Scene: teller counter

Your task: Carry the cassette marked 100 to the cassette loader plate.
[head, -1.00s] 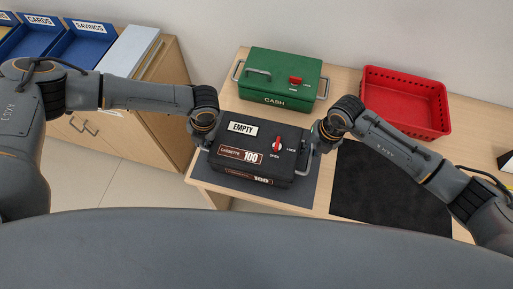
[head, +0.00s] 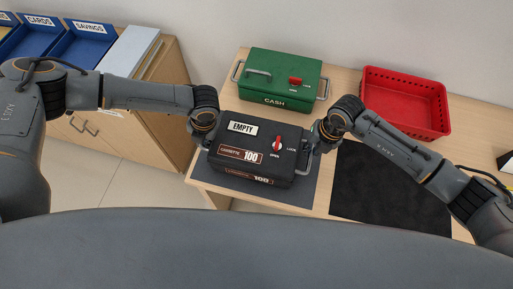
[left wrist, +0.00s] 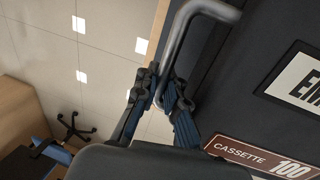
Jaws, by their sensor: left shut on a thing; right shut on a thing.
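The dark cassette marked 100 (head: 222,150) has an EMPTY label, a red and white knob and a bar handle at each end. It is over the dark grey mat at the left of the counter; I cannot tell whether it touches the mat. My left gripper (head: 203,143) is shut on its left handle, and the left wrist view shows the fingers (left wrist: 159,92) around the handle bar (left wrist: 177,40). My right gripper (head: 318,148) is at the right handle and shut on it; its fingertips are mostly hidden by the wrist. I cannot tell which surface is the loader plate.
A green CASH box (head: 265,90) stands behind the cassette. A red basket (head: 405,103) is at the back right. A bare black mat (head: 385,195) lies right of the cassette. Blue trays (head: 85,45) sit on the left cabinet.

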